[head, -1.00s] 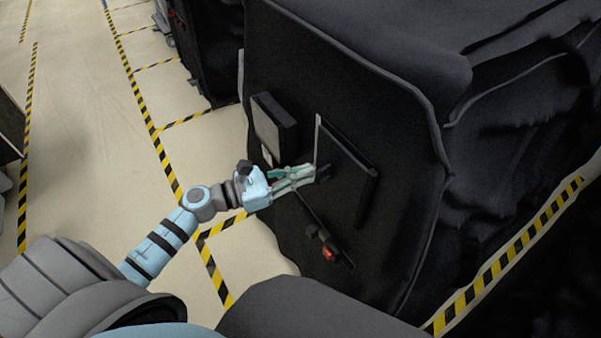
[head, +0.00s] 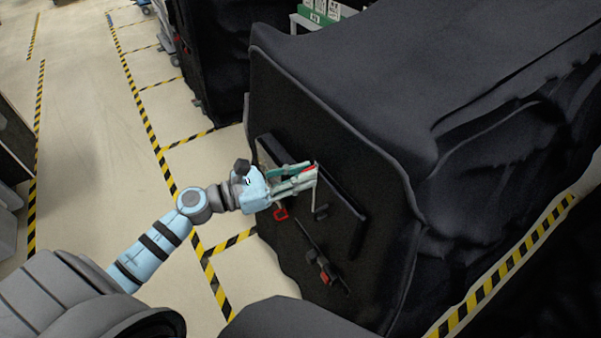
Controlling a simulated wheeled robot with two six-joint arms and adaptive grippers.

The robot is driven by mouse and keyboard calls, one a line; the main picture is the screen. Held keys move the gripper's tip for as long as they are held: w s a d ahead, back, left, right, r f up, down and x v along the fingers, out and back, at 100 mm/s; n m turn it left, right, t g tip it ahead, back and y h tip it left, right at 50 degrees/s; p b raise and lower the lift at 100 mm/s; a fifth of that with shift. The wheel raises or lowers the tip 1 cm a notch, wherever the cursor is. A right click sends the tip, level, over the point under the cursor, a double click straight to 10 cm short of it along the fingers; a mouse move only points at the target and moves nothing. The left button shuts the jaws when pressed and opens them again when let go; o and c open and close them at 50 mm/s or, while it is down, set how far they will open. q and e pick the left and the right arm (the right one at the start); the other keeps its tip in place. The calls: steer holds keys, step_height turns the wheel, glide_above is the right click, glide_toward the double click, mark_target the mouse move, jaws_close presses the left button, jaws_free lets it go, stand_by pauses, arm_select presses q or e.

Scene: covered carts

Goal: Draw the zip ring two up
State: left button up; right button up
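A cart under a black cover (head: 385,265) stands in front of me, its end face turned toward my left arm. My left gripper (head: 313,172) is at the upper part of this face, its pale green fingers pointing right. A small red spot shows between or behind the fingertips; I cannot tell if it is held. A red ring-like piece (head: 281,213) hangs below the gripper. Another red piece (head: 325,277) sits lower, on a dark strip (head: 312,247). A dark raised bar (head: 335,203) slants across the face behind the fingers. My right gripper is out of view.
Another black-covered cart (head: 222,60) stands behind. Green and white boxes (head: 322,12) show at the top. Yellow-black tape (head: 150,130) marks the pale floor, which is open on the left. A dark shelf-like edge (head: 12,140) stands at the far left.

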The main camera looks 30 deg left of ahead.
arm_select(q)
steer(key=shift+s, duration=0.1)
steer(key=v, duration=1.2)
stand_by(0.4)
